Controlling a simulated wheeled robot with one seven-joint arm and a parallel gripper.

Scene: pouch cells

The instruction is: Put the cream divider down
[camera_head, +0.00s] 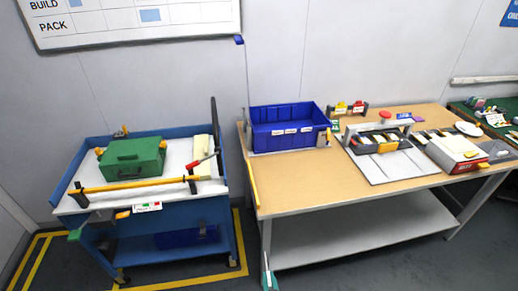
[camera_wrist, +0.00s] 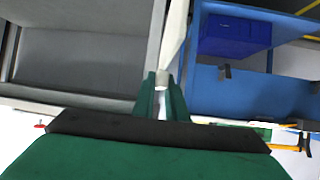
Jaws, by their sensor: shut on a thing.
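My gripper (camera_wrist: 161,96) shows in the wrist view with its green fingers closed around the near end of a thin, pale cream divider (camera_wrist: 176,40). The divider points away from the fingers toward the top of that view. In the head view my green gripper (camera_head: 270,281) shows only at the bottom edge, in front of the table's left end. Little of the divider can be made out there. A cream block (camera_head: 203,148) stands at the right end of the blue cart (camera_head: 62,180), beside a red-handled tool (camera_head: 203,160).
A green case (camera_head: 132,158) and a yellow bar (camera_head: 130,184) are on the cart. The wooden table (camera_head: 300,180) holds a blue bin (camera_head: 285,118) and a grey fixture board (camera_head: 395,168). Bare tabletop lies in front of the bin. A gap separates cart and table.

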